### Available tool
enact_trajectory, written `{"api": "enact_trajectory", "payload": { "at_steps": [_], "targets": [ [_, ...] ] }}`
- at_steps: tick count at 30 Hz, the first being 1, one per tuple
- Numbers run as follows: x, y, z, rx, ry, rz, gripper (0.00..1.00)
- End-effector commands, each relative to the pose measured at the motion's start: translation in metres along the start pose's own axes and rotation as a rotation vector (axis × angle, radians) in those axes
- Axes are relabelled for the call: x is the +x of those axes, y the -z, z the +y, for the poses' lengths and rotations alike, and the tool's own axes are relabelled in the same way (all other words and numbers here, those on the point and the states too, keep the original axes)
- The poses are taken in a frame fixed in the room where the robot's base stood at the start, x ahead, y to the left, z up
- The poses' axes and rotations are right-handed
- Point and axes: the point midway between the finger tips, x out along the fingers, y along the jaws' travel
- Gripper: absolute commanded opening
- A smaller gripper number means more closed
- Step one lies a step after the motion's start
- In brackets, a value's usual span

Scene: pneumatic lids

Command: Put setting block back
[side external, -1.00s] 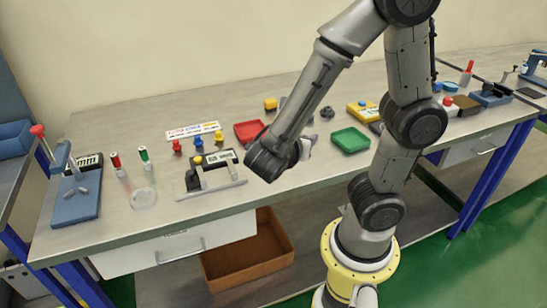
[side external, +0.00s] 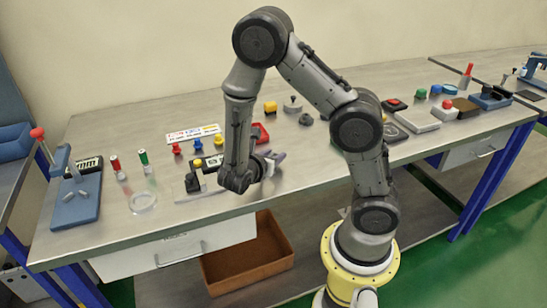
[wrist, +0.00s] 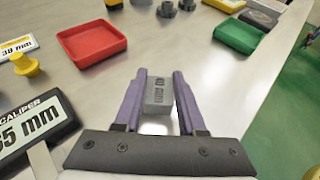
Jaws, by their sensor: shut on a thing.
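The setting block (wrist: 158,91) is a small grey block with dark print that I cannot read clearly. In the wrist view it sits between the purple fingers of my gripper (wrist: 158,88). My gripper is shut on it and holds it over the bench, to the right of the caliper display. In the side view my gripper (side external: 275,158) is low over the front part of the bench, and the block cannot be made out there. The caliper (wrist: 40,125) lies at the left with a display ending in "5 mm".
A red tray (wrist: 91,42) lies ahead on the left and a green tray (wrist: 239,35) ahead on the right. A yellow knob (wrist: 26,64) and a "38 mm" label (wrist: 17,46) are at the left. Dark round pieces (wrist: 167,8) stand farther back. Bare bench lies between the trays.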

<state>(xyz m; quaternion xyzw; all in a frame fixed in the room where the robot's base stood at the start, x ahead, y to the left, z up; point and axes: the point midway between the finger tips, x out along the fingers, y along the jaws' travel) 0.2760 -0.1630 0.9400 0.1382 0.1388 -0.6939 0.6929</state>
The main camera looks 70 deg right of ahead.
Motion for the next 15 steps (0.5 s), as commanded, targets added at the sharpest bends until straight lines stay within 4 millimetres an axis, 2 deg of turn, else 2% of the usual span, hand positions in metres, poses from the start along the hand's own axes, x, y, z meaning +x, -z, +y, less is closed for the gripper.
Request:
{"api": "enact_trajectory", "payload": {
  "at_steps": [3,14,15],
  "targets": [
    [0.0026,0.0065,0.0003,0.000,-0.001,-0.001,0.00],
    [0.0035,0.0092,0.0003,0.000,-0.002,-0.001,0.00],
    [0.0035,0.0093,0.0003,0.000,-0.002,0.000,0.45]
  ]
}}
